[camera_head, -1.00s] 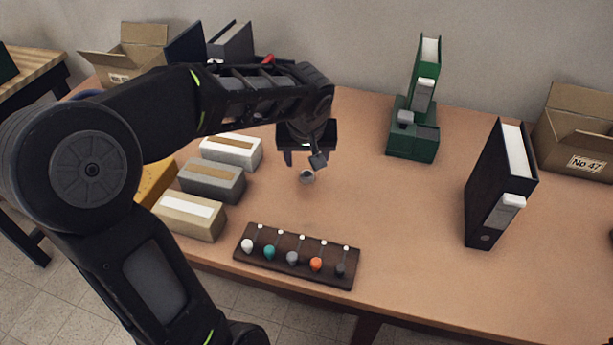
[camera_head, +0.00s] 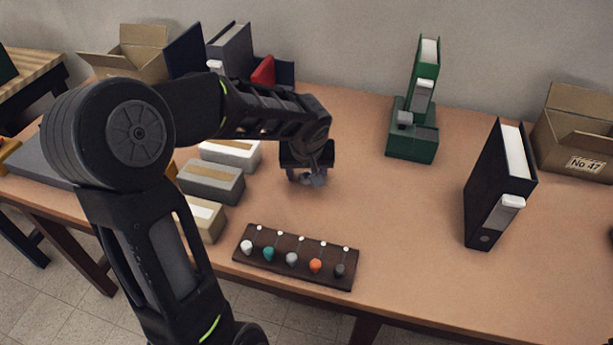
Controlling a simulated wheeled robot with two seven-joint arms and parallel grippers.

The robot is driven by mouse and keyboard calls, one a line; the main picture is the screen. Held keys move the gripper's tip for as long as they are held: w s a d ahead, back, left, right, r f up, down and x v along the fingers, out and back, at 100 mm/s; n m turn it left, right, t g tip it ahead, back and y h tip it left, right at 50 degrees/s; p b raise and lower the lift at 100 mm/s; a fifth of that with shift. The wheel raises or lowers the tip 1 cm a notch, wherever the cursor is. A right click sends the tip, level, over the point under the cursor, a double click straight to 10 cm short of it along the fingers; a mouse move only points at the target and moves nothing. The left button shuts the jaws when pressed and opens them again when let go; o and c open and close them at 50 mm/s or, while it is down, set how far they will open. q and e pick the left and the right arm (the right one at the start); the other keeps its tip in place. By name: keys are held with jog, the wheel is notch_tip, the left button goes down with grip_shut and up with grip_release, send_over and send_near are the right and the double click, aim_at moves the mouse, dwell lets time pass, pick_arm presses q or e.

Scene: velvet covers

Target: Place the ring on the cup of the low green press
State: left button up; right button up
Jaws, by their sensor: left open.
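The low green press (camera_head: 411,147) stands at the back, right of centre, a dark green block with a small grey part (camera_head: 405,118) on top that may be its cup. A tall green binder-like upright rises behind it. My left gripper (camera_head: 311,179) is open, pointing down low over the middle of the table, left of the press. A small grey piece, possibly the ring, shows at its fingertips; the fingers partly hide it, and I cannot tell whether it is between or below them. My right gripper is not in view.
A dark rack (camera_head: 295,258) with several coloured knobs lies at the front edge. Grey and tan boxes (camera_head: 211,181) sit at left. A black binder-like upright (camera_head: 497,187) stands at right by an open carton (camera_head: 577,135). The table between the gripper and press is clear.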

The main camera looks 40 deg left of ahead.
pick_arm(q)
jog(key=shift+c, duration=0.4)
grip_shut()
dwell(0.6)
